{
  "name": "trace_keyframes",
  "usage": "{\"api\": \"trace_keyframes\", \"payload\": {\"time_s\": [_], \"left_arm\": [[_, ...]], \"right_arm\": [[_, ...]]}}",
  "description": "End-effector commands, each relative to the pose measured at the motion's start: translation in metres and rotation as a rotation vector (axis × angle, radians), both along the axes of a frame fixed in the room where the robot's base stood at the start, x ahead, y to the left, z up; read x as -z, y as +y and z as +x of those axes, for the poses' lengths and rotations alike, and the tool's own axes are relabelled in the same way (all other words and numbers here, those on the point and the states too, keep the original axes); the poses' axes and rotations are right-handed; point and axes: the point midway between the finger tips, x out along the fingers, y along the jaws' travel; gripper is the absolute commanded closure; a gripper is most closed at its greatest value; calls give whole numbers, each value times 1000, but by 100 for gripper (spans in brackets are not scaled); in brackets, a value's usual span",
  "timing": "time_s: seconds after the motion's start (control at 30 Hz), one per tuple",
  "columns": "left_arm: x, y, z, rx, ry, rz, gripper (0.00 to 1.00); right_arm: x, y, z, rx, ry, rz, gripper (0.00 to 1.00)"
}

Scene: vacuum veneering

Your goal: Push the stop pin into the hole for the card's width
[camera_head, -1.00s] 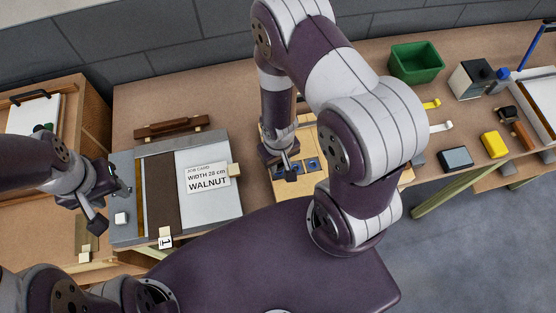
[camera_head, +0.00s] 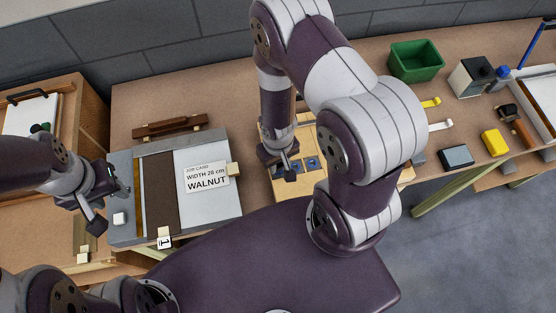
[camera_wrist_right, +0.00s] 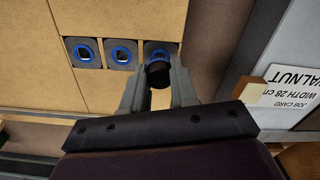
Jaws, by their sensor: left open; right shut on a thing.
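My right gripper (camera_wrist_right: 158,92) is shut on the stop pin (camera_wrist_right: 158,75), which shows as a dark round head between the fingertips. The pin is at the blue-ringed hole (camera_wrist_right: 156,47) nearest the job card side; how deep it sits cannot be told. Two more blue-ringed holes, a middle one (camera_wrist_right: 122,53) and an outer one (camera_wrist_right: 84,52), look empty. In the head view the right gripper (camera_head: 288,170) hides part of the wooden board (camera_head: 310,183). The job card (camera_head: 207,178) reads "WIDTH 28 cm WALNUT". My left gripper (camera_head: 112,205) is open and empty.
A grey board with dark and light sheets (camera_head: 210,208) lies left of the wooden board. A white block (camera_head: 120,218) is near my left gripper. A green bin (camera_head: 416,62), a yellow block (camera_head: 494,143) and a dark block (camera_head: 457,157) stand at right.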

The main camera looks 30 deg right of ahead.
Motion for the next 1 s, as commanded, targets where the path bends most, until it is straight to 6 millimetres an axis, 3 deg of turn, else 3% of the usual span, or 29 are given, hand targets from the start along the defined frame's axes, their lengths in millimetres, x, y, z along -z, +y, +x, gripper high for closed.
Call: {"api": "trace_keyframes", "payload": {"time_s": [0.87, 0.9, 0.97, 1.0], "left_arm": [[23, 0, 0, 0, 0, 0, 57], [21, 0, 0, 0, 0, 0, 57], [21, 0, 0, 0, 0, 0, 57], [21, 0, 0, 0, 0, 0, 57]], "right_arm": [[23, 0, 0, 0, 0, 0, 100], [22, 0, 0, 0, 0, 0, 62], [22, 0, 0, 0, 0, 0, 43], [22, 0, 0, 0, 0, 0, 42]]}}
